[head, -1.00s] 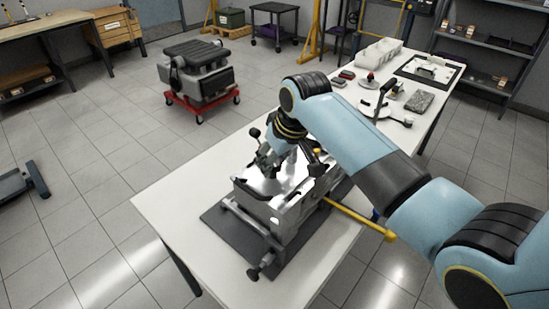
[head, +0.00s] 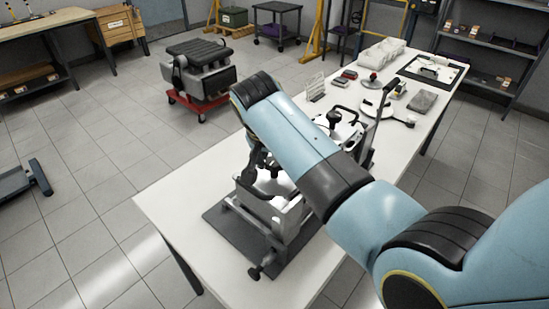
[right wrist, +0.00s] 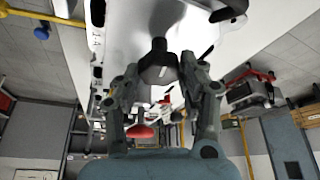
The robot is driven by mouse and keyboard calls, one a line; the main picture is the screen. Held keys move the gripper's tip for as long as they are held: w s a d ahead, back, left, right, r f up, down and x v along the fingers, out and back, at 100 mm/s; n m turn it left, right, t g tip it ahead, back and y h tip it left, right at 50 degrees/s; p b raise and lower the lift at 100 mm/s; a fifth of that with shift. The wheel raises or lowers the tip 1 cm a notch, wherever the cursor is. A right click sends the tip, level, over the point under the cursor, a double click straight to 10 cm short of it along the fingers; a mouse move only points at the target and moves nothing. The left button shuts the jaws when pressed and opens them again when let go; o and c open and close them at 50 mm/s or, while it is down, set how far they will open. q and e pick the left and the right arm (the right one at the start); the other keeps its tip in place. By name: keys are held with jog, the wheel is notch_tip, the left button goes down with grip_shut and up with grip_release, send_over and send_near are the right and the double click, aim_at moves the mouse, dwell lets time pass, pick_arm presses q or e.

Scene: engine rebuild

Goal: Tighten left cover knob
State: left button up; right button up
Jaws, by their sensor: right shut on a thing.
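The engine block (head: 292,217) stands on a dark mat on the white table, with its shiny metal top partly under my arm. My right gripper (head: 259,160) is at the left side of the block's top. In the right wrist view its two fingers (right wrist: 158,74) are on either side of a black knob (right wrist: 158,58), shut on it. The knob stands out from the bright metal surface. My arm and fingers hide most of the held knob in the head view. Another black knob (head: 334,117) shows behind my forearm. My left gripper is not in view.
The dark mat (head: 222,222) lies under the block. A round white fixture with an upright handle (head: 376,108), a grey slab (head: 422,103) and white bins (head: 381,52) are farther back on the table. The table's front left is clear. A red trolley (head: 199,104) stands on the floor.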

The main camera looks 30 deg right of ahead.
jog(key=m, duration=0.2)
jog(key=m+g, duration=0.1)
jog(key=m, duration=0.1)
jog(key=shift+w+a+m+g+h+b, duration=0.1)
jog(key=shift+w+m+g+h+b, duration=0.1)
jog(key=shift+m+g+h+b, duration=0.15)
jog(key=m+g+b, duration=0.1)
jog(key=m, duration=0.1)
jog(key=m+b, duration=0.1)
jog(key=m, duration=0.1)
jog(key=shift+w+f+m+g, duration=0.1)
jog(key=shift+m+g, duration=0.15)
jog(key=shift+g, duration=0.1)
jog(key=m+g+b, duration=0.1)
jog(key=m, duration=0.1)
jog(key=m+g+b, duration=0.1)
jog(key=m, duration=0.2)
jog(key=shift+w+b, duration=0.15)
jog(key=shift+b, duration=0.25)
jog(key=m+y+b, duration=0.1)
jog(key=m, duration=0.1)
jog(key=shift+m+g, duration=0.4)
jog(key=shift+w+m+g+y+b, duration=0.1)
jog(key=shift+m+g+y+b, duration=0.2)
jog(key=shift+m, duration=1)
jog(key=o, duration=1.2)
